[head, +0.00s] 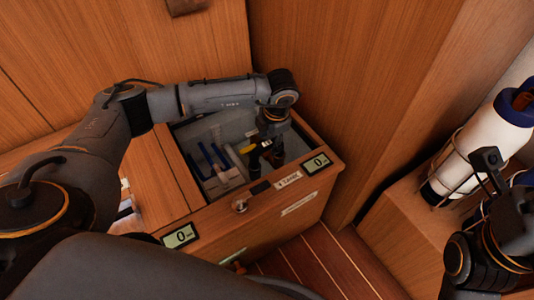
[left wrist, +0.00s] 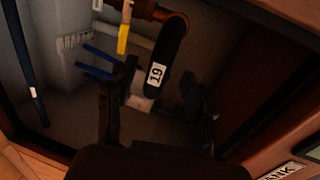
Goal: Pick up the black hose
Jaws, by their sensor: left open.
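The black hose (left wrist: 167,58) shows in the left wrist view as a short, thick, curved black piece with a white "19" label. It hangs inside the open wooden bin, its upper end by a copper-coloured pipe. My left gripper (left wrist: 156,105) is open, its two dark fingers pointing into the bin. The hose's lower end lies between and beyond the fingers; I see no contact. In the head view my left gripper (head: 272,155) reaches down into the bin, and the arm hides part of the hose. Only part of my right arm shows at the lower right.
The bin's wooden rim (head: 240,207) surrounds the gripper closely. A yellow-handled part (left wrist: 123,38) and blue-handled items (left wrist: 97,62) are close to the hose. Wood panels rise behind the bin.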

